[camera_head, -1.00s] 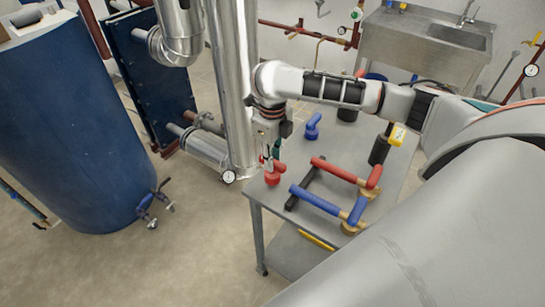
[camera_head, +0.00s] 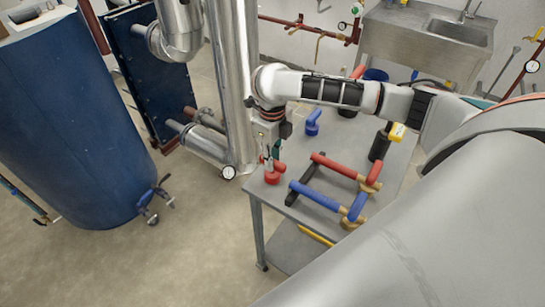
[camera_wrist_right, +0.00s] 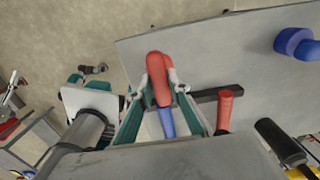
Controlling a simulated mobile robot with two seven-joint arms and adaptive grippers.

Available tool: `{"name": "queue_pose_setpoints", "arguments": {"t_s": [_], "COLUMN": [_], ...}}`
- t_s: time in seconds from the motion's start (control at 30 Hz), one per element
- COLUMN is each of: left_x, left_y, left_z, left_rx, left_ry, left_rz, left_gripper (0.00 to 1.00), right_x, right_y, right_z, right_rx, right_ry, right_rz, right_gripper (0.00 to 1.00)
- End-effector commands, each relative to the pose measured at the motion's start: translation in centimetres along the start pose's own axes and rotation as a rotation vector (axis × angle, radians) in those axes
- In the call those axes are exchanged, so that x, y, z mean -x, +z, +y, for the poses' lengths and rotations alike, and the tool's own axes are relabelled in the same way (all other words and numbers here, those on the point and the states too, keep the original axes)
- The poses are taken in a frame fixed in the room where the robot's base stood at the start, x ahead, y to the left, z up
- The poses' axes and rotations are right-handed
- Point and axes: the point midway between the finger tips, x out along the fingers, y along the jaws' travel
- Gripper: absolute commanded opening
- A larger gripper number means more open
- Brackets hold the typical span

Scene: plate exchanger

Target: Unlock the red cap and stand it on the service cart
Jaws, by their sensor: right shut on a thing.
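The red cap (camera_head: 272,177) is at the near left corner of the grey service cart (camera_head: 225,0). THINGS: The red cap (camera_head: 272,177) is at the left corner of the service cart's grey top (camera_head: 325,229), its round base low and its short arm higher. It looks upright; whether its base touches the top is hard to tell. My right gripper (camera_head: 267,160) points down and is shut on the red cap. In the right wrist view the cap (camera_wrist_right: 158,75) shows between the two fingertips (camera_wrist_right: 160,83). My left gripper is not in view.
On the cart lie a red-handled bar (camera_head: 335,167) and a blue-handled bar (camera_head: 315,196). A blue cap (camera_head: 313,122) stands farther back. A metal column (camera_head: 232,80) rises beside the cart's left edge. A blue tank (camera_head: 70,130) stands at the left.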

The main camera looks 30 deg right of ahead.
Motion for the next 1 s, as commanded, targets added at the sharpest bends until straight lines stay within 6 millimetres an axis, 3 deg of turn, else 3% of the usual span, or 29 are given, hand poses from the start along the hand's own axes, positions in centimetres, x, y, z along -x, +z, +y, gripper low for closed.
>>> {"name": "queue_pose_setpoints", "arguments": {"t_s": [0.17,0.2,0.23,0.27,0.67,0.77,1.0], "left_x": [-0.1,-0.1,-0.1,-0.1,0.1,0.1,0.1], "left_y": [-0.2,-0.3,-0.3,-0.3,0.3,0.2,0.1], "left_z": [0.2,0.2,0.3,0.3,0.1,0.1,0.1], "left_rx": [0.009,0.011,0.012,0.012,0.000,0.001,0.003], "left_ry": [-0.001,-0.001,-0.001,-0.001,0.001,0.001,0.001], "left_rz": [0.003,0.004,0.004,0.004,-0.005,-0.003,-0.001], "left_gripper": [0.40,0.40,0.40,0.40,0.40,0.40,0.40], "right_x": [0.0,0.0,0.0,0.0,0.5,1.6,6.5], "right_y": [0.0,0.0,0.0,0.0,0.1,0.1,0.1], "right_z": [0.0,0.0,0.0,0.0,0.0,-0.1,-0.1], "right_rx": [0.000,0.000,0.000,0.000,-0.001,0.000,0.001], "right_ry": [0.000,0.000,0.000,0.000,-0.001,-0.002,-0.004], "right_rz": [-0.001,-0.001,-0.001,-0.001,-0.001,-0.003,-0.005], "right_gripper": [0.00,0.28,0.36,0.37,0.37,0.37,0.37]}}
